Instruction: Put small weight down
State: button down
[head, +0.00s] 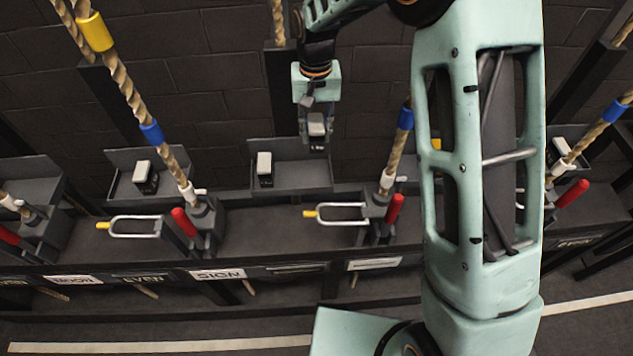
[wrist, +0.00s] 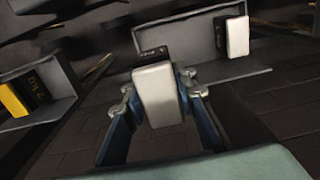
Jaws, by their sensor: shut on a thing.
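My gripper (head: 317,138) is shut on a small weight (head: 316,124), a block with a pale top and a black, marked side. In the wrist view the weight (wrist: 159,95) sits between the two fingers and hangs clear of any surface. In the head view it is above the right part of a grey tray (head: 310,178) on the bench. A similar pale and black weight (head: 264,169) stands in the left part of that tray. In the wrist view the tray (wrist: 208,78) lies beyond the held weight, with the other weight (wrist: 237,36) in it.
Another grey tray (head: 122,186) to the left holds a similar weight (head: 146,178). Twisted ropes with blue and yellow bands, red handles (head: 394,208) and metal loops (head: 340,212) line the bench. In the wrist view a tray at left holds a yellow and black block (wrist: 22,97).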

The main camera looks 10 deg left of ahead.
jog(key=shift+w+f+b, duration=0.1)
jog(key=shift+f+b, duration=0.9)
jog(key=shift+f, duration=0.4)
jog(key=shift+f+b, duration=0.6)
jog(key=shift+f, duration=4.35)
jog(key=shift+f, duration=0.15)
jog(key=c, duration=1.9)
grip_release()
jog(key=shift+f, duration=0.1)
jog(key=shift+c, duration=0.2)
jog(key=shift+o, duration=0.5)
notch_tip(320, 180, up, 12)
jog(key=shift+r+p, duration=0.2)
jog(key=shift+p, duration=0.55)
jog(key=shift+d, duration=0.1)
